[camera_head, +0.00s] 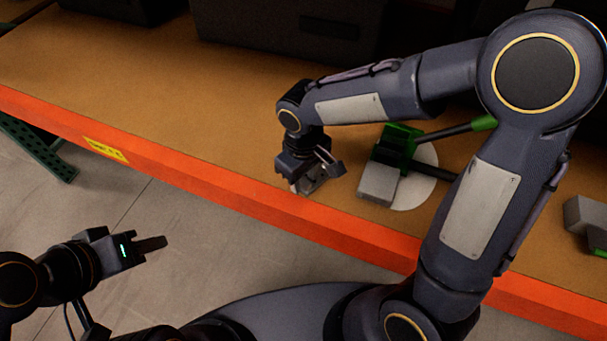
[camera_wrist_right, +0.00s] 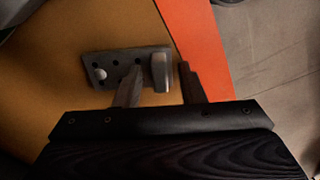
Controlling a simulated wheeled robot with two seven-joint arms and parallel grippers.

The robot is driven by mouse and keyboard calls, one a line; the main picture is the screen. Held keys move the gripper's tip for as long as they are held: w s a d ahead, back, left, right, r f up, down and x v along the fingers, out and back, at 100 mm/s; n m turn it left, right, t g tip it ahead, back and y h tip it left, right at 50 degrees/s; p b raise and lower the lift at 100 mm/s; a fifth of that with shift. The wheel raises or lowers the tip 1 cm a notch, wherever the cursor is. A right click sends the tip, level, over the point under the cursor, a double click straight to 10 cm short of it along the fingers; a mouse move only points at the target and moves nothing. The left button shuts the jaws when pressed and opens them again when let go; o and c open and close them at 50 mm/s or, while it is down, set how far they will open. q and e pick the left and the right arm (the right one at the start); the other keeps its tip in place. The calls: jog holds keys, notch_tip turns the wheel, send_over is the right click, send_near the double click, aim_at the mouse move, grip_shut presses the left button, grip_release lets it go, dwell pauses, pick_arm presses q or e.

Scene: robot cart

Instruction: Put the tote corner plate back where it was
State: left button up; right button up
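The tote corner plate (camera_wrist_right: 112,68) is a grey metal piece with several holes and an upright flange. It lies on the brown shelf board near the orange front edge. In the head view the plate (camera_head: 309,184) is partly hidden under my right gripper (camera_head: 314,176). In the right wrist view the fingers of my right gripper (camera_wrist_right: 161,68) stand apart, one on each side of the flange, with gaps visible. My left gripper (camera_head: 152,244) hangs over the floor, away from the shelf.
A green and grey tool (camera_head: 398,147) lies right of my right gripper on a white disc (camera_head: 424,183). Another grey block (camera_head: 583,214) with green sits at the right edge. Dark bins (camera_head: 285,30) stand at the back. The orange beam (camera_head: 200,184) edges the shelf; its left part is clear.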

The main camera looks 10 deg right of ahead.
aim_at(304, 180)
jog(key=shift+r+p, duration=0.35)
notch_tip(304, 180, up, 12)
jog(key=p, duration=0.1)
jog(key=s+d+f+m+t+y, duration=0.1)
jog(key=s+d+m+t+y, duration=0.2)
jog(key=s+d+m+t, duration=0.2)
jog(key=shift+s+d+m+t+y, duration=0.35)
jog(key=shift+s+d+m, duration=1.35)
jog(key=shift+s+d, duration=2.45)
jog(key=shift+s+a, duration=0.5)
jog(key=shift+a, duration=0.05)
